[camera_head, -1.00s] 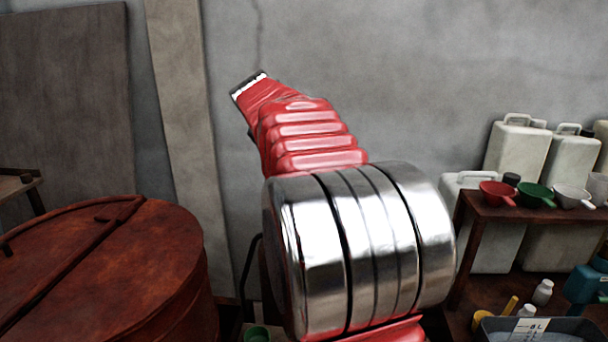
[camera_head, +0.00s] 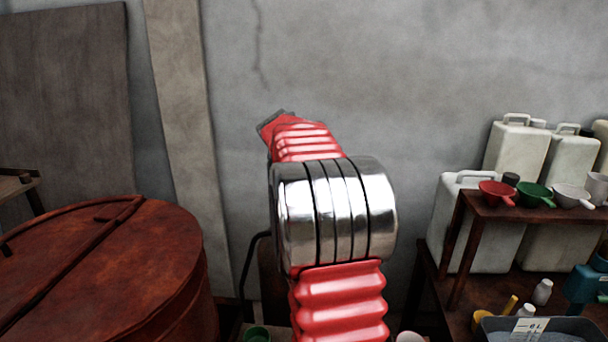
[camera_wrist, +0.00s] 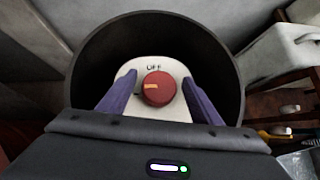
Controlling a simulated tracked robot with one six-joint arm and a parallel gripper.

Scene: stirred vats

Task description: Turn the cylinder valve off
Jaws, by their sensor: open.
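The valve is a round red knob (camera_wrist: 158,89) in the wrist view, on a white plate (camera_wrist: 151,63) marked "OFF" above the knob. An orange mark on the knob lies on its left half and points left, not up at the word. A dark round collar (camera_wrist: 92,55) surrounds the plate. My gripper (camera_wrist: 158,87) is open, with one purple finger on each side of the knob. Small gaps show between fingers and knob; depth is hard to judge. In the head view my arm hides the gripper, and the valve is not visible.
In the head view, a rusty round vat lid (camera_head: 100,265) is at left. A dark shelf (camera_head: 530,210) with bowls (camera_head: 497,193) and white canisters (camera_head: 515,148) stands at right. A grey tray (camera_head: 535,328) is at bottom right. A concrete wall (camera_head: 400,70) is behind.

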